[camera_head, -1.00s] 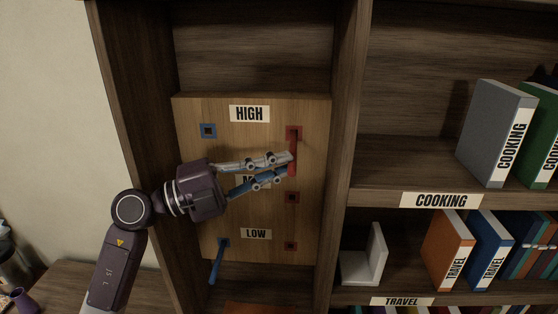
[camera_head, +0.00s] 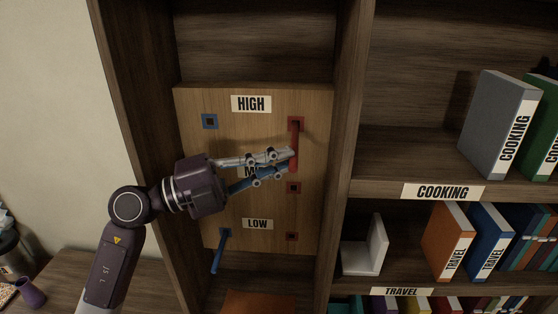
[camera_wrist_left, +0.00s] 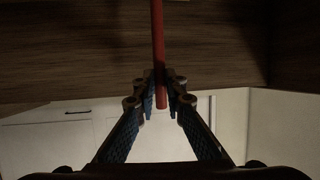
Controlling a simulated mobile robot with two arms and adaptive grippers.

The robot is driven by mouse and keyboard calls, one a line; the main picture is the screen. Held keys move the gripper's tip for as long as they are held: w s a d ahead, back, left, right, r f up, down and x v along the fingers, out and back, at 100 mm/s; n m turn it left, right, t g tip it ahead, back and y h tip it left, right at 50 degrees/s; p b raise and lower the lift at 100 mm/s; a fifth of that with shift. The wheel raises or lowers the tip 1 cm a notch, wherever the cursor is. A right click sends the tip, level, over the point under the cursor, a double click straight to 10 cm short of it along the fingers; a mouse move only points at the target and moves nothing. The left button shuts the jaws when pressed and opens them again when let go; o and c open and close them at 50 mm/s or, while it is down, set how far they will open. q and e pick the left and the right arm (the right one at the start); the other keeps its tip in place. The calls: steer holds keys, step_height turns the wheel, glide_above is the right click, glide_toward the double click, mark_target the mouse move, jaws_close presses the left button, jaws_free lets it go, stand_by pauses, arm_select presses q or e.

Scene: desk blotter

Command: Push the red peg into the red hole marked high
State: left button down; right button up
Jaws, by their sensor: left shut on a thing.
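The red peg (camera_head: 296,142) stretches down from the red-framed hole (camera_head: 296,123) in the row labelled HIGH (camera_head: 251,103). Its upper end lines up with that hole, but I cannot tell how deep it sits. My left gripper (camera_head: 290,160) comes from the left and is shut on the peg near its lower, outer end. In the left wrist view the red peg (camera_wrist_left: 158,50) runs up out of frame, with its lower end between the fingertips (camera_wrist_left: 161,95). My right gripper is not in view.
The wooden board (camera_head: 265,205) has red holes at the middle (camera_head: 293,188) and low (camera_head: 292,237) rows and a blue hole (camera_head: 209,121) at high left. A blue peg (camera_head: 219,253) sticks out at low left. A shelf divider (camera_head: 345,130) stands close right of the board.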

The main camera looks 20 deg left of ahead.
mark_target(294, 143)
arm_select(q)
steer(key=shift+p, duration=0.7)
stand_by(1.1)
steer(key=shift+w+a, duration=0.25)
steer(key=shift+w, duration=0.65)
steer(key=shift+w+a, duration=0.25)
steer(key=shift+w, duration=0.6)
steer(key=shift+w+a+r, duration=0.1)
steer(key=shift+a+r, duration=0.05)
steer(key=shift+r, duration=0.4)
stand_by(0.4)
steer(key=c, duration=1.9)
jaws_free()
